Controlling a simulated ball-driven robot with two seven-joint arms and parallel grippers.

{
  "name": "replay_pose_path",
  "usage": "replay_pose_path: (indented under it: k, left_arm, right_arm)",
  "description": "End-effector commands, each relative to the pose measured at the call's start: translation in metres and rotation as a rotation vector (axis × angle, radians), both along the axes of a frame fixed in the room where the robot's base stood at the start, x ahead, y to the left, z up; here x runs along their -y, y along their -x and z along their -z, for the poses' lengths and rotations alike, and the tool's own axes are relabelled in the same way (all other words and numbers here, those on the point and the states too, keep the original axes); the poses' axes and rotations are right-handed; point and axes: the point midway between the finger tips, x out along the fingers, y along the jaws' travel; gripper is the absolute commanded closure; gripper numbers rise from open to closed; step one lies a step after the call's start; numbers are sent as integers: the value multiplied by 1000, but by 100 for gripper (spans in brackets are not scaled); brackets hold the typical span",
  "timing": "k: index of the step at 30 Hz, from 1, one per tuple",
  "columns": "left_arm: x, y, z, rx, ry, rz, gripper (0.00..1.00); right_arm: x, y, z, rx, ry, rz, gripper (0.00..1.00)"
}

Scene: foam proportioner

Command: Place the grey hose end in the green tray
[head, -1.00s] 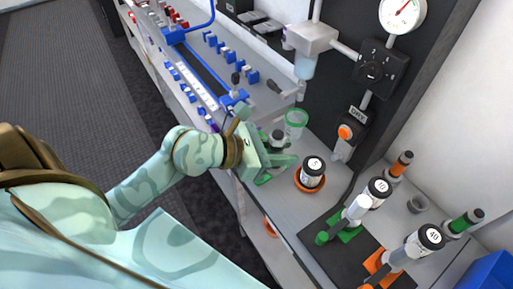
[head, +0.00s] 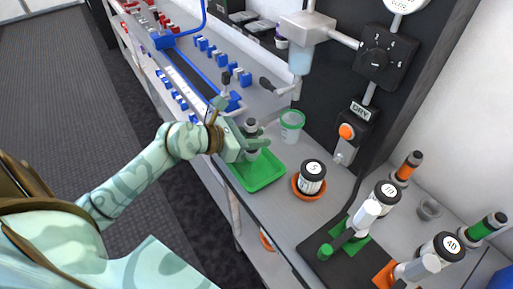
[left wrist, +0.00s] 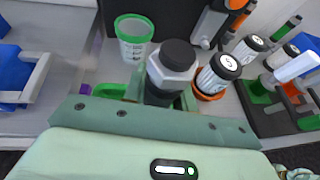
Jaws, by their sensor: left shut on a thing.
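The grey hose end (head: 251,128), a grey fitting with a dark top, stands upright in my left gripper (head: 254,142). The gripper is shut around it. In the left wrist view the hose end (left wrist: 171,66) shows close up between the fingers, with its lower part hidden. The green tray (head: 264,177) lies on the grey bench just in front of the gripper, and the fingers overlap its back edge in the head view. I cannot tell how high the hose end is above the tray. The tray's visible floor looks empty. My right gripper is not in view.
A green-rimmed clear cup (head: 291,125) stands close behind the gripper. A black-capped jar (head: 312,177) sits on an orange dish to the right. A black mat (head: 325,232) with syringe-like parts is farther right. A blue-railed rack (head: 190,75) lies at the left.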

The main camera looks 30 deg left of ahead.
Motion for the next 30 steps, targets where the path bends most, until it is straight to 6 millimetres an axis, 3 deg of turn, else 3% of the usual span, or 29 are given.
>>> replay_pose_path:
  k: [4, 9, 20, 21, 22, 30]
  left_arm:
    - [-7, -6, 12, 0, -1, -2, 99]
    - [-7, -6, 41, -2, 2, -1, 99]
    - [-7, -6, 43, 2, -1, -1, 99]
    - [-6, -6, 42, 1, 0, 0, 61]
    - [-6, -6, 42, 1, 0, 0, 53]
    - [-6, -6, 41, 1, 0, 0, 51]
  right_arm:
    - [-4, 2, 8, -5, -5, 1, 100]
    - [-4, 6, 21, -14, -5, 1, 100]
    - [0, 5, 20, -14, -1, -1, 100]
    - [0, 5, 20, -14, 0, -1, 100]
    - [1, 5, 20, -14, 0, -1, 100]
    - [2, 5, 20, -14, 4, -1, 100]
